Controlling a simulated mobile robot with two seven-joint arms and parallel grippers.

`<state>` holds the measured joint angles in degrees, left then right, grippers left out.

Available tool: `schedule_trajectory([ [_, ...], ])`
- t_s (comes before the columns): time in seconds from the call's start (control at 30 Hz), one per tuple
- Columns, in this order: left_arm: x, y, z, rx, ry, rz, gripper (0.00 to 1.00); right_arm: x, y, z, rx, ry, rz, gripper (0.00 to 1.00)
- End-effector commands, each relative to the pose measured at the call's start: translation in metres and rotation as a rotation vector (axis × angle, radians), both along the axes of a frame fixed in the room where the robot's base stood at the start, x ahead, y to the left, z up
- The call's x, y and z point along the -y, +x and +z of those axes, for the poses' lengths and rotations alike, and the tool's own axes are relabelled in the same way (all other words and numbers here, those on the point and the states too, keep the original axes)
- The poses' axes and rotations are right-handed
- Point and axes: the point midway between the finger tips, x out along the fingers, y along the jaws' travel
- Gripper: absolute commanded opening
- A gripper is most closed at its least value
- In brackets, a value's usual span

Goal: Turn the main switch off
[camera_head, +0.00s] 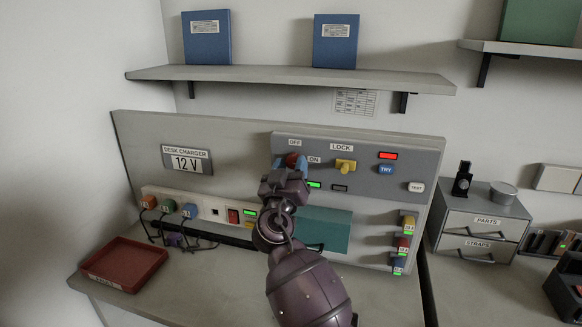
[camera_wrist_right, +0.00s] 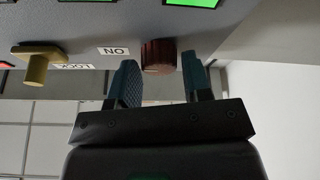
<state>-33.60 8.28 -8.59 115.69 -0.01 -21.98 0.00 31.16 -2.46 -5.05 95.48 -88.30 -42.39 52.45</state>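The main switch is a red ribbed knob (camera_head: 291,159) on the grey wall panel (camera_head: 430,160), with an OFF label (camera_head: 295,142) above it and an ON label (camera_head: 314,160) to its right. The knob also shows in the right wrist view (camera_wrist_right: 158,56). My right gripper (camera_head: 290,163) is open in front of the panel, with its teal fingertips on either side of the knob. In the wrist view a gap shows on one side; I cannot tell whether the other finger touches. My left gripper is not in view.
Right of the knob are a yellow LOCK knob (camera_head: 345,166), a lit red lamp (camera_head: 388,155), a blue TRY button (camera_head: 386,169) and a TEST button (camera_head: 416,187). A green light (camera_head: 314,185) is lit below ON. A red tray (camera_head: 124,265) lies at left on the desk.

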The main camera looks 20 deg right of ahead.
Motion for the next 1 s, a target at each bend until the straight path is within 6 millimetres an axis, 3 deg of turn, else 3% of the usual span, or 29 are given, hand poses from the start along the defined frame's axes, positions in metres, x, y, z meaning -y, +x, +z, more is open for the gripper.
schedule_trajectory([
  [0.03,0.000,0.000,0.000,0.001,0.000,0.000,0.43,0.000,0.000,0.000,0.000,0.000,0.000,0.37],
  [0.2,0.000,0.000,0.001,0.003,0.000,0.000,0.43,0.000,0.000,0.000,0.000,0.000,0.000,0.12],
  [0.57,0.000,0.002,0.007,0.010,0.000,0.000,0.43,0.001,-0.001,0.002,-0.037,-0.057,-0.001,0.12],
  [1.0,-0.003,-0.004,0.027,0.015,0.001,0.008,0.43,0.003,-0.002,0.007,-0.233,-0.352,-0.001,0.12],
])
